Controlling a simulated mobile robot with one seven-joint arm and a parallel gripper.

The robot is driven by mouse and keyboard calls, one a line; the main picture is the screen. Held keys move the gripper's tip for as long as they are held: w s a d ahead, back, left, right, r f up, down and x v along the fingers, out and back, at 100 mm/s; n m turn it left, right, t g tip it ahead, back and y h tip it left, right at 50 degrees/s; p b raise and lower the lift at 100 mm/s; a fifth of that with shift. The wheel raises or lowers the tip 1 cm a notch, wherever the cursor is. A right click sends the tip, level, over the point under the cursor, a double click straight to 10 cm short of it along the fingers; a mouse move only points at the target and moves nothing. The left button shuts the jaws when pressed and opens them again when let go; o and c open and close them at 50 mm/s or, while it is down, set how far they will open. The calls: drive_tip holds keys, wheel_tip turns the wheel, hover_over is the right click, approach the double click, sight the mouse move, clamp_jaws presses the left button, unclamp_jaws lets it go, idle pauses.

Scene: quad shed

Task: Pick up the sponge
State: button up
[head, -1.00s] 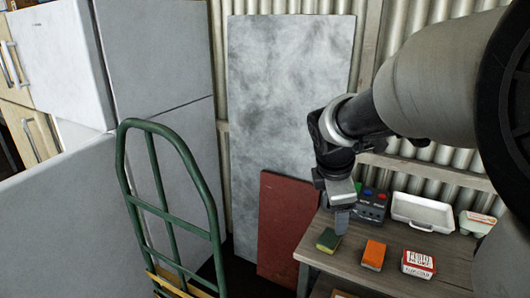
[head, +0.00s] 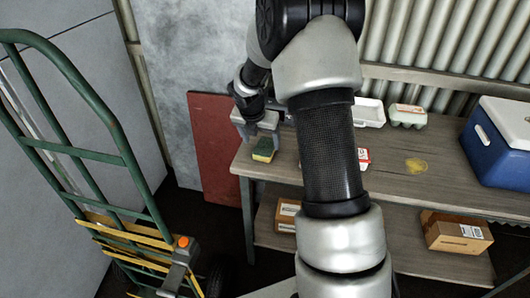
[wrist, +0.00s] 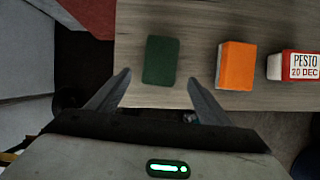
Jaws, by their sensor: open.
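The sponge (head: 263,150), green on top with a yellow side, lies near the left end of the wooden bench (head: 440,186). In the wrist view the sponge (wrist: 161,60) shows as a dark green rectangle, lying flat. My gripper (head: 258,137) is above and close to the sponge, with its fingers pointing down. In the wrist view my gripper (wrist: 158,79) is open and empty. The sponge appears between and just beyond its fingertips. I cannot tell the exact height gap.
An orange block (wrist: 236,66) and a pesto box (wrist: 295,66) lie right of the sponge. A white tray (head: 369,112), an egg carton (head: 407,116) and a blue cooler (head: 500,140) stand on the bench. A green hand truck (head: 120,160) stands at left. Cardboard boxes (head: 457,232) sit on the lower shelf.

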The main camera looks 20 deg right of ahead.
sight(264, 148)
drive_tip(key=x, duration=0.2)
drive_tip(key=b+x, duration=0.1)
drive_tip(key=x, duration=0.3)
drive_tip(key=shift+w+d+f, duration=0.1)
drive_tip(key=shift+w+d, duration=0.15)
drive_tip(key=shift+w, duration=0.2)
drive_tip(key=c, duration=1.1)
